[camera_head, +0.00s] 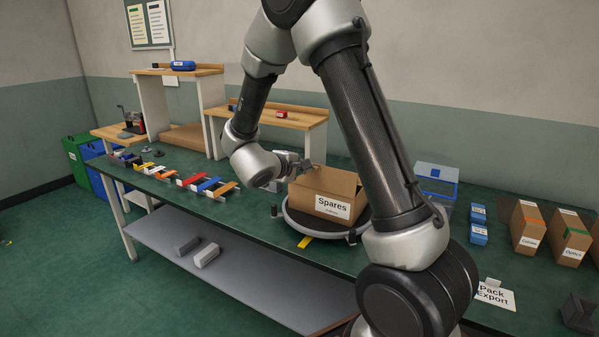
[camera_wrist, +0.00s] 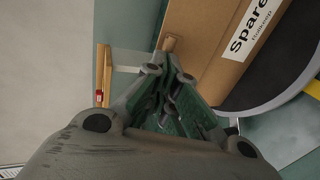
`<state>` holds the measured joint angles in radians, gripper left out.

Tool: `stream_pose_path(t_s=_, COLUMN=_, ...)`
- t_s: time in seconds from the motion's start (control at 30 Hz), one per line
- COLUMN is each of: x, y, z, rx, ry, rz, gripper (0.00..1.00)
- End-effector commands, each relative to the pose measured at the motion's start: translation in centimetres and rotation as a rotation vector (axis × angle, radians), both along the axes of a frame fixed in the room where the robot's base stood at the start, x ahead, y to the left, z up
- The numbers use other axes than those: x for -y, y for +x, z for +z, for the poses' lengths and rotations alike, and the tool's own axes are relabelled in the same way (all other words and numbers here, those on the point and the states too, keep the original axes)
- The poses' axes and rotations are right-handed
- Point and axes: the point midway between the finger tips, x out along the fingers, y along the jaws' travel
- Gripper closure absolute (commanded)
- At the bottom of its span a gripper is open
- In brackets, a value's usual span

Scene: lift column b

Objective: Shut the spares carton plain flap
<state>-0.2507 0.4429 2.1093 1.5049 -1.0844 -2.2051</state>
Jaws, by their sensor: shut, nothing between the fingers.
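The spares carton (camera_head: 299,199) is a brown box with a white "Spares" label, standing on a round dark turntable (camera_head: 291,222) on the green bench. Its top looks at least partly open in the head view; which flap is the plain one I cannot tell. My gripper (camera_head: 306,164) is at the carton's upper left back edge, shut and empty. In the wrist view my gripper (camera_wrist: 172,62) points at the carton (camera_wrist: 205,45), its closed tips beside a small brown edge at the carton's corner. Whether they touch it I cannot tell. My arm hides part of the carton's right side.
Colored parts (camera_head: 190,180) lie in a row on the bench at left. A wooden shelf (camera_head: 290,118) stands behind. A blue-and-white bin (camera_head: 436,184), small blue boxes (camera_head: 478,234) and brown cartons (camera_head: 527,226) stand to the right.

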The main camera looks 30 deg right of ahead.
Motion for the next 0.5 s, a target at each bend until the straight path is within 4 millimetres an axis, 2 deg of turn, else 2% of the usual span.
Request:
stream_pose_path(t_s=0.07, x=0.9, y=0.4, z=0.6, rx=-0.032, ry=0.064, rz=-0.006, gripper=1.0)
stream_pose_path(t_s=0.5, x=4.1, y=2.7, z=0.9, rx=-0.039, ry=0.056, rz=-0.003, gripper=1.0)
